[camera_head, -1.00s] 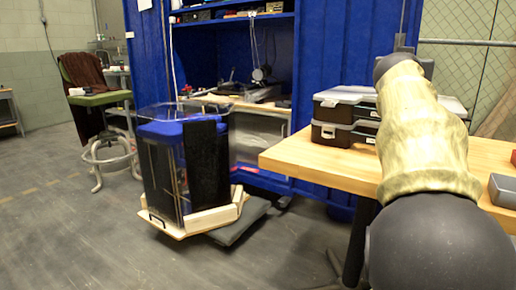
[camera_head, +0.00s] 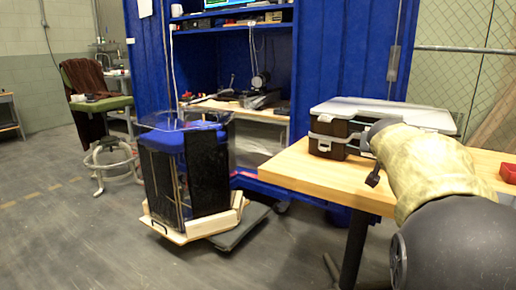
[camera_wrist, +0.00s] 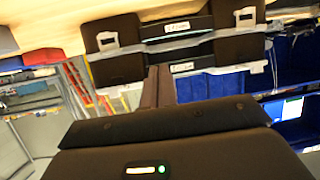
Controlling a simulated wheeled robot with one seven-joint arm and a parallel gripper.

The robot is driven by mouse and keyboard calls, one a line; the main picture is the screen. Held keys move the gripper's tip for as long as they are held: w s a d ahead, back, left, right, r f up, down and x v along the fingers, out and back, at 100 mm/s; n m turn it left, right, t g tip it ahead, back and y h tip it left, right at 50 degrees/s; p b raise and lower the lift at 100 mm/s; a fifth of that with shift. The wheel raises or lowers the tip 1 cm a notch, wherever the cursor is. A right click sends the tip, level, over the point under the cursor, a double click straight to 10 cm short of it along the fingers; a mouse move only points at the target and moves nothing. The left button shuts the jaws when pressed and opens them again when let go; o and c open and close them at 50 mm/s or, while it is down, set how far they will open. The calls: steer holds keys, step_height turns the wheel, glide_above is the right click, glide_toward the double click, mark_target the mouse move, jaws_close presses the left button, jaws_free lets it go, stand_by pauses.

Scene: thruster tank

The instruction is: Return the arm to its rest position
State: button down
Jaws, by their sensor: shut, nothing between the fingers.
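My arm (camera_head: 428,168), in a patterned tan sleeve, reaches over the wooden table from the lower right in the head view. Its dark far joint sits just in front of the stacked cases, and a small dark part hangs below it at the table's front edge. Whether that part belongs to my gripper I cannot tell. In the wrist view my gripper (camera_wrist: 159,86) shows as two dark fingers close together, shut and empty. The wrist picture is upside down, and the fingers overlap the cases in it; any contact cannot be told.
Two stacked cases (camera_head: 325,136) stand on the wooden table (camera_head: 300,168); they also show in the wrist view (camera_wrist: 115,68). A red object (camera_head: 508,172) lies at the table's right. A clear tank with a blue top (camera_head: 165,142) stands on the floor at left. Open floor lies left of it.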

steer(key=s+a+f+n+g+y+p, duration=0.2)
steer(key=s+a+f+g+p, duration=0.15)
steer(key=s+a+f, duration=0.45)
steer(key=s+a+f+n+g+y+p, duration=0.1)
steer(key=s+a+f+g+y+p, duration=0.15)
steer(key=s+f+p, duration=0.55)
steer(key=s+a+f+n+g+y+p, duration=0.1)
steer(key=s+a+f+n+g+y, duration=0.15)
steer(key=s+a+f, duration=0.6)
steer(key=w+r+p+v, duration=0.1)
steer(key=w+p+v, duration=0.2)
steer(key=p+v, duration=0.9)
steer(key=w+p+v, duration=0.3)
steer(key=p+v, duration=1)
steer(key=v, duration=0.2)
steer(key=w+r+p+v, duration=0.1)
steer(key=w+p+v, duration=0.2)
steer(key=p+v, duration=0.9)
step_height(320, 180, up, 2)
steer(key=shift+s+a+r+g+h+p, duration=0.15)
steer(key=shift+s+a+g+h+p, duration=0.15)
steer(key=shift+g+h+p, duration=0.1)
steer(key=shift+m, duration=0.25)
steer(key=shift+w, duration=0.15)
